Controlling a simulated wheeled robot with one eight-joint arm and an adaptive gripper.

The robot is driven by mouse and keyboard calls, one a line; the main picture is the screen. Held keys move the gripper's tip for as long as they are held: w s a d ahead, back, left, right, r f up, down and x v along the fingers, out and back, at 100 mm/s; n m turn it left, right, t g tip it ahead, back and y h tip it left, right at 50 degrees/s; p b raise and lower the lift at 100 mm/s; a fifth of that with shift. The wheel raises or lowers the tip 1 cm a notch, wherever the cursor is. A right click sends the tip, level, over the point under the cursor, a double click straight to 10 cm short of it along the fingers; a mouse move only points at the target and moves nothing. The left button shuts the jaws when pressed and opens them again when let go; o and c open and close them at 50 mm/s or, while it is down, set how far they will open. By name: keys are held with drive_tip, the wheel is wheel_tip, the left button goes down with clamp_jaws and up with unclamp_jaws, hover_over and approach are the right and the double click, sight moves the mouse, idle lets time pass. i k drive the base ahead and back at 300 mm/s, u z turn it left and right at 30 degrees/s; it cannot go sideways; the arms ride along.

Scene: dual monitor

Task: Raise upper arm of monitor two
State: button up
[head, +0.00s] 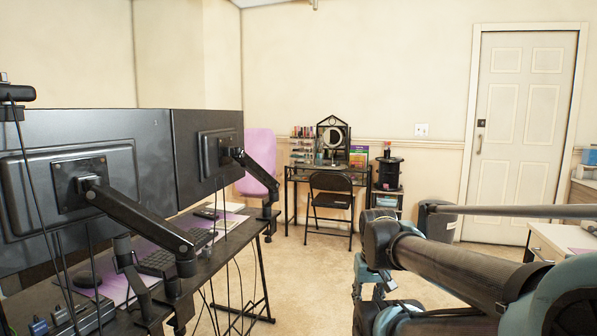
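Two dark monitors show from behind at the left: a nearer one (110,143) and a farther one (183,133). I cannot tell which is monitor two. The nearer monitor's upper arm (140,217) slopes down right from its mounting plate (80,184) to a joint by the desk edge. The farther monitor's upper arm (258,172) slopes down right from its mount to a post on the desk. My arm fills the lower right, apart from both monitors. Its end is not clear among the overlapping teal and dark parts, so I cannot make out the gripper's fingers.
The dark desk (225,251) holds a keyboard (158,262), a mouse and hanging cables. A folding chair (331,200) and a small vanity table stand at the back. A grey bin (440,224) stands behind my arm. The floor (300,270) between desk and arm is clear.

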sight(246, 162)
drive_tip(key=z, duration=0.6)
drive_tip(key=i, duration=2.75)
drive_tip(key=u, duration=3)
